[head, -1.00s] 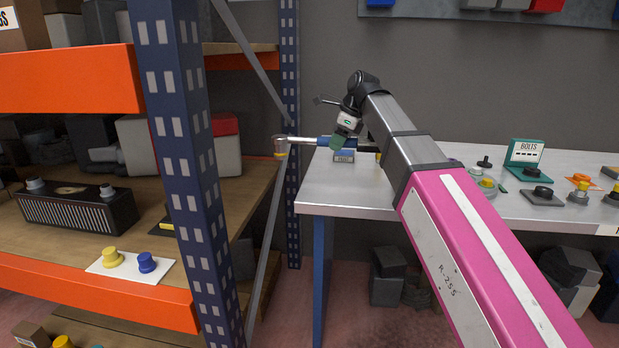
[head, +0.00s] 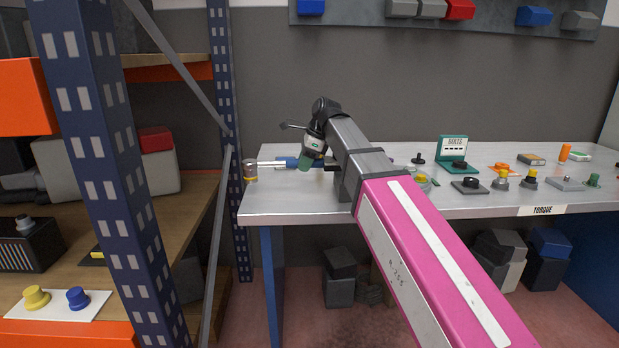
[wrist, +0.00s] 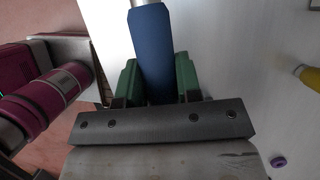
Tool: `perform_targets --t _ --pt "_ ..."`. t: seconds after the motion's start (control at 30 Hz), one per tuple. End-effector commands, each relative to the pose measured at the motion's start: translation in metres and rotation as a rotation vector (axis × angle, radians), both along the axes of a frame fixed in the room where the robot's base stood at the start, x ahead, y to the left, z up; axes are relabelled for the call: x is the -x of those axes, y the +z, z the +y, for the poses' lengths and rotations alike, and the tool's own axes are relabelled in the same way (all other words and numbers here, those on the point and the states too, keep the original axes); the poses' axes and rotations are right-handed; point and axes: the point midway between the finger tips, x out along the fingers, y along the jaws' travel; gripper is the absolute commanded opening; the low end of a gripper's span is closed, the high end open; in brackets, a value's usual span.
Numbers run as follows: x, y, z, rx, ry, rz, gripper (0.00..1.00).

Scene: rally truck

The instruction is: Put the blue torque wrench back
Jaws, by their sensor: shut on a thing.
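The blue torque wrench (head: 287,162) is held level in my gripper (head: 306,163) above the left end of the metal workbench (head: 300,205). Its metal shaft points left, and its round head is at the bench's left edge. In the wrist view, the blue handle (wrist: 152,50) sits between the green fingers of my gripper (wrist: 155,80), which are shut on it. The far end of the wrench is out of the wrist view. A label reading "TORQUE" (head: 542,211) is on the bench's front edge, toward the right.
A green stand marked "BOLTS" (head: 452,148) and several knobs on plates stand along the bench. A wall rail (head: 450,18) with coloured blocks hangs above. A shelf rack with a blue upright (head: 100,150) stands close on the left. Dark bins (head: 340,275) lie under the bench.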

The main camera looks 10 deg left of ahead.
Motion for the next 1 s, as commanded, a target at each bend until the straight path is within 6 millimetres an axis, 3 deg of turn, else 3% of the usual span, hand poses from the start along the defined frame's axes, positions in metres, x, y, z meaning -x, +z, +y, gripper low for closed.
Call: perform_targets --t 0.2,0.37,0.63,0.93,0.97,1.0 --pt "-0.012 -0.013 -0.017 -0.001 0.0 0.0 0.0" --pt "-0.013 -0.019 -0.019 -0.001 0.001 0.001 0.0" --pt "-0.013 -0.048 -0.019 0.0 0.0 0.001 0.0" --pt "-0.013 -0.05 -0.019 0.0 0.001 0.0 0.0" --pt "-0.013 -0.05 -0.019 0.0 0.0 0.0 0.35" --pt "-0.013 -0.05 -0.019 0.0 0.0 0.0 0.48"
